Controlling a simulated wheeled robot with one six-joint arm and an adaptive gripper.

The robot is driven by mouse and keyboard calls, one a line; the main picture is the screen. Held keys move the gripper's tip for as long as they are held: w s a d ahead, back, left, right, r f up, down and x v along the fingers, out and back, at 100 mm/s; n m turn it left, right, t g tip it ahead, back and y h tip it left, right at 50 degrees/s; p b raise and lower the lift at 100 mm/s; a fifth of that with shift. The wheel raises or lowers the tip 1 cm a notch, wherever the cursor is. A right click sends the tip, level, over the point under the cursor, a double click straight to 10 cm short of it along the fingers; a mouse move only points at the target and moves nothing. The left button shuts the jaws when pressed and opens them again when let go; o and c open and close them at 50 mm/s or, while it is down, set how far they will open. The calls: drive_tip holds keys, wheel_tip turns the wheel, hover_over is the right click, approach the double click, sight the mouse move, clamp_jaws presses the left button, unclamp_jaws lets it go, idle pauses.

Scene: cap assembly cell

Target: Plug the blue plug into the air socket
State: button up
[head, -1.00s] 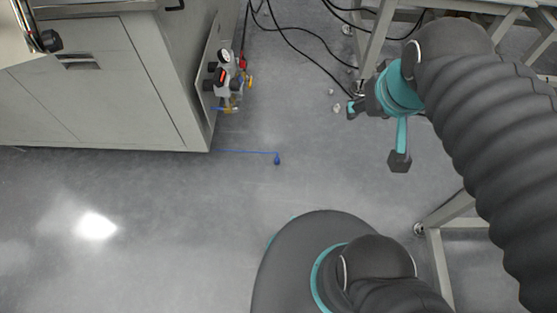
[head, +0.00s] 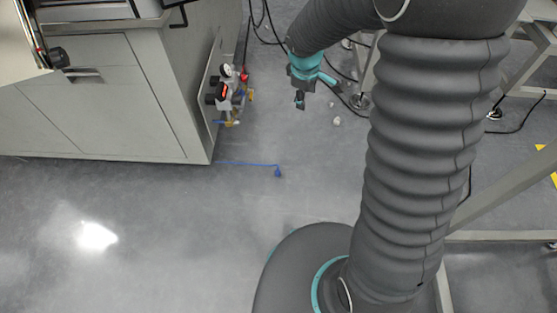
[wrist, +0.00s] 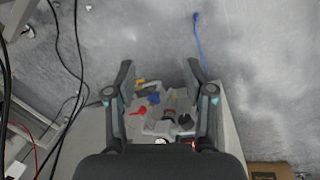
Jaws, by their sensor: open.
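The blue plug (head: 277,172) lies on the grey floor at the end of a thin blue hose (head: 245,164) that runs from beside the cabinet corner. In the wrist view the plug (wrist: 196,17) is at the top, beyond the right finger. The air unit (head: 225,95), with a round gauge and red and yellow parts, is on the cabinet's side. It also shows between my fingers in the wrist view (wrist: 172,103). I cannot tell which fitting is the air socket. My gripper (head: 299,103) is open and empty, right of the air unit and apart from the plug.
The grey cabinet (head: 100,105) fills the upper left. A bench frame (head: 372,65) stands at the right, with black cables (head: 262,32) on the floor behind. Small white bits (head: 337,120) lie near the gripper. The floor around the plug is clear.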

drive_tip(key=a+f+n, duration=0.3)
drive_tip(key=f, duration=0.8)
drive_tip(key=a+f+n+g, duration=0.1)
drive_tip(key=a+f+n, duration=0.2)
drive_tip(key=f, duration=0.8)
drive_tip(key=w+a+f+n+g, duration=0.1)
drive_tip(key=a+f+n, duration=0.3)
drive_tip(key=f, duration=0.7)
drive_tip(key=shift+h+p, duration=0.3)
drive_tip(key=shift+p, duration=0.1)
drive_tip(key=shift+w+f, duration=0.1)
drive_tip(key=shift+f, duration=0.05)
hover_over(277, 170)
drive_tip(key=f, duration=0.7)
drive_tip(key=shift+s+a+f, duration=0.15)
drive_tip(key=shift+s+a, duration=0.15)
drive_tip(key=shift+a, duration=0.05)
drive_tip(key=shift+w+f, duration=0.1)
drive_tip(key=shift+f, duration=0.4)
drive_tip(key=shift+w+d+f, duration=0.1)
drive_tip(key=shift+d+f, duration=0.05)
drive_tip(key=shift+f, duration=0.7)
drive_tip(key=shift+w+d+f, duration=0.1)
drive_tip(key=shift+d+f, duration=0.05)
drive_tip(key=shift+f, duration=0.75)
drive_tip(key=shift+w+d+f, duration=0.1)
drive_tip(key=shift+d+f, duration=0.05)
drive_tip(key=shift+f, duration=0.7)
